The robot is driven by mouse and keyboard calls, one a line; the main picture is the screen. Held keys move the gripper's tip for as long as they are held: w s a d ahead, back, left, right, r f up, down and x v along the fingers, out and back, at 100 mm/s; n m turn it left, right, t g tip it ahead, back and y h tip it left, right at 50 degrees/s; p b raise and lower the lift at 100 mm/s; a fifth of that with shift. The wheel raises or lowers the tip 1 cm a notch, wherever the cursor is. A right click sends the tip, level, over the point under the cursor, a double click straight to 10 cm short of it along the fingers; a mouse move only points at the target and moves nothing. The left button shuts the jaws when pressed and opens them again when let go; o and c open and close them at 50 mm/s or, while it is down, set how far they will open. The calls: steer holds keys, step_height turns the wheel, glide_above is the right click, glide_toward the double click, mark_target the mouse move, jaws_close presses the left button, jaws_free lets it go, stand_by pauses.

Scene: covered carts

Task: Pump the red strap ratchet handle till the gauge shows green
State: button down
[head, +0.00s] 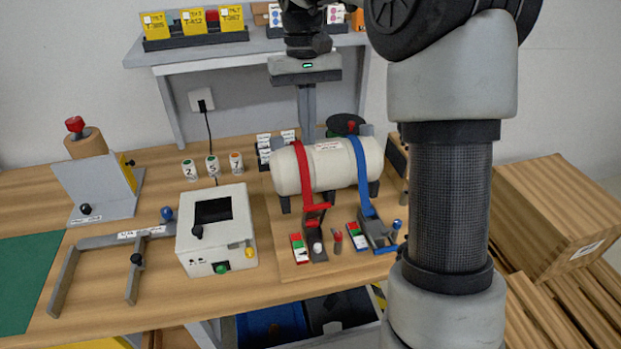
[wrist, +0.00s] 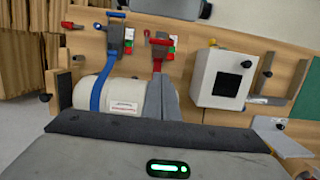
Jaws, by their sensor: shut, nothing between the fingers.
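The red strap (head: 303,172) runs over a cream tank (head: 330,165) to a ratchet at the board's front. Its red handle (head: 316,212) appears raised in the head view; the red ratchet also shows in the wrist view (wrist: 160,44). Beside it is a small red, green and white gauge (head: 299,248); its reading is too small to tell. My gripper (head: 307,136) points down behind the tank, shut and empty, apart from the red handle. In the wrist view its grey fingers (wrist: 172,98) cover part of the tank.
A blue strap (head: 362,175) with its own ratchet (head: 376,236) and gauge stands to the right of the red one. A white box with a dark screen (head: 214,211) stands left. The shelf (head: 250,48) is behind my gripper. My arm hides the right side.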

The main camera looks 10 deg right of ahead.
steer(key=s+f, duration=0.1)
steer(key=f, duration=0.2)
steer(key=s+f, duration=0.2)
steer(key=f, duration=0.2)
steer(key=s+f, duration=0.2)
steer(key=f, duration=0.2)
steer(key=shift+f+b, duration=0.1)
steer(key=shift+b, duration=0.3)
steer(key=shift+s, duration=0.1)
steer(key=shift+f+b, duration=0.15)
steer(key=shift+b, duration=0.15)
